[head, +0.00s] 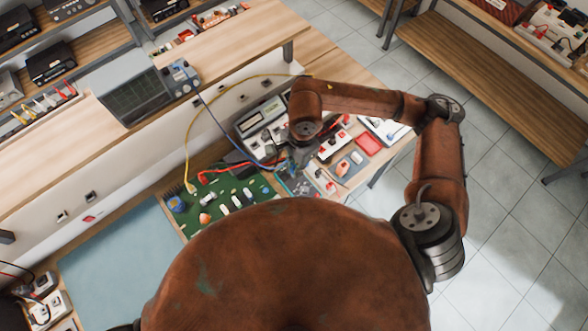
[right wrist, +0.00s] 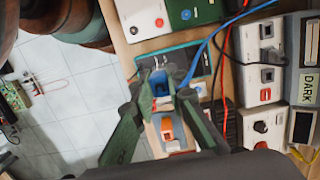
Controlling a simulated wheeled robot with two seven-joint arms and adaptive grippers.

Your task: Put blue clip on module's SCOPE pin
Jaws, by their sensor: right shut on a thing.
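My right gripper (head: 292,162) reaches down over the cluttered bench, behind the green circuit board. In the right wrist view its green fingers (right wrist: 161,92) are closed around the blue clip (right wrist: 160,84). A blue cable (right wrist: 207,45) lies beside the fingers in that view. A dark board with a teal edge and small metal pins (right wrist: 197,58), which looks like the module, lies just beyond the fingertips. I cannot read a SCOPE label, and I cannot tell whether the clip touches a pin. My left gripper is not in view.
The green circuit board (head: 232,203) and a red clip lead (head: 222,171) lie left of the gripper. An oscilloscope (head: 140,98) stands at the back left. A grey meter (head: 262,116) and white-topped boxes (head: 335,144) crowd the gripper. A blue mat (head: 115,262) is clear.

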